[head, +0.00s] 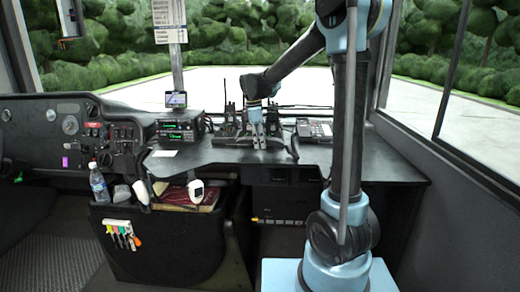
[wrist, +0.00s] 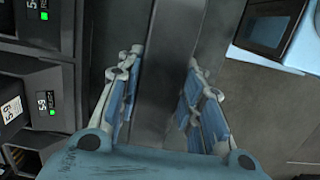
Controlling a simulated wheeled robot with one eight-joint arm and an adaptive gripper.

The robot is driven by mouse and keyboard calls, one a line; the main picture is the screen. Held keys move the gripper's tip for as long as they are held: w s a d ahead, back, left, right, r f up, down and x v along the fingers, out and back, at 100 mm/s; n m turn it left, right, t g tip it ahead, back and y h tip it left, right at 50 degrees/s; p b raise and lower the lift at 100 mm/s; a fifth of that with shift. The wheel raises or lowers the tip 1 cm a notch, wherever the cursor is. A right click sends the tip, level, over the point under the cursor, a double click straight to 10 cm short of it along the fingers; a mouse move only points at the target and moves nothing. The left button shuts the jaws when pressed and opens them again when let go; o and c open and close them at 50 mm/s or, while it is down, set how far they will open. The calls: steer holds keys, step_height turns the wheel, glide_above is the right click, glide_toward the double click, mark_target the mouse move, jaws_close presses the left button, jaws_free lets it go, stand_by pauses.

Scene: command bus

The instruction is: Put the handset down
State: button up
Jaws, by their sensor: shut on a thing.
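My gripper (head: 259,141) is low over the dark desk, between the radio rack and the desk phone (head: 315,129), in the head view. In the wrist view my gripper's fingers (wrist: 163,62) are closed on a dark, smooth, long bar, which I take to be the handset (wrist: 168,75). It runs up the picture between the two finger pads. In the head view the handset is hard to make out against the dark desk. Its lower end is hidden by my gripper's body in the wrist view.
A pale-edged device with a blue-framed dark panel (wrist: 268,33) is at the upper right. The desk's right part (head: 375,170) is bare. A water bottle (head: 98,183) stands at left.

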mark_target(260, 154)
steer(key=shift+f, duration=1.55)
steer(key=o, duration=1.2)
steer(key=shift+c, duration=0.2)
